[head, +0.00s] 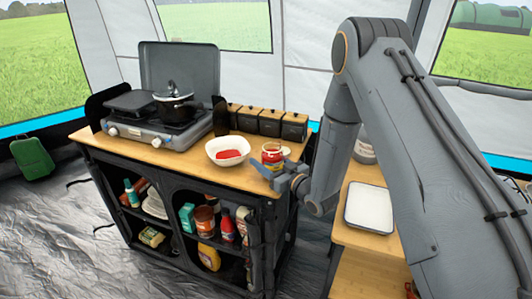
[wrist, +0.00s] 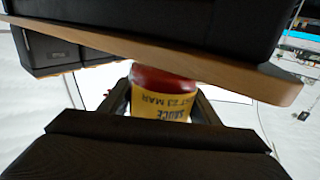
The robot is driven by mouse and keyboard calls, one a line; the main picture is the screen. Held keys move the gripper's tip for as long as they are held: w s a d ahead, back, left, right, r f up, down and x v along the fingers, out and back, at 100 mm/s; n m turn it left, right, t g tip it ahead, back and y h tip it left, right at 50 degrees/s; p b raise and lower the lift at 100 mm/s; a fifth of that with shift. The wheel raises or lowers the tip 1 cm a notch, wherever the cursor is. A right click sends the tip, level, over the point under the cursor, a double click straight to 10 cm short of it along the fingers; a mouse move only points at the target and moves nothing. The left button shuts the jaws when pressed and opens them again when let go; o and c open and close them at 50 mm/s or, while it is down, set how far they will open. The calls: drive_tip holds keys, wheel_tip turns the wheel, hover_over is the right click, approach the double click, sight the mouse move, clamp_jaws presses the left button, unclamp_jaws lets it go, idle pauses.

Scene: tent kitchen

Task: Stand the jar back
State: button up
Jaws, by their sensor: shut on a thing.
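The jar (head: 272,155) has red contents and a yellow label; it looks upright at the right end of the kitchen unit's wooden top (head: 190,158). My gripper (head: 278,173) is shut on it from the front right. In the wrist view the jar (wrist: 162,92) sits between the fingers of my gripper (wrist: 162,108), with its label lettering upside down in that picture. I cannot tell whether its base touches the top. A white bowl (head: 228,151) with red sauce in it stands to the left of the jar.
A row of dark canisters with wooden lids (head: 268,121) stands behind the jar. A camping stove (head: 160,127) with a pot (head: 175,106) is at the left. A white tray (head: 369,207) lies on the lower table at right. A small pale thing (head: 285,151) is beside the jar.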

drive_tip(key=shift+f, duration=0.4)
drive_tip(key=shift+f, duration=0.2)
drive_tip(key=o, duration=1.6)
drive_tip(key=shift+r, duration=0.25)
drive_tip(key=b+v, duration=0.3)
drive_tip(key=v, duration=0.9)
drive_tip(key=shift+f, duration=0.1)
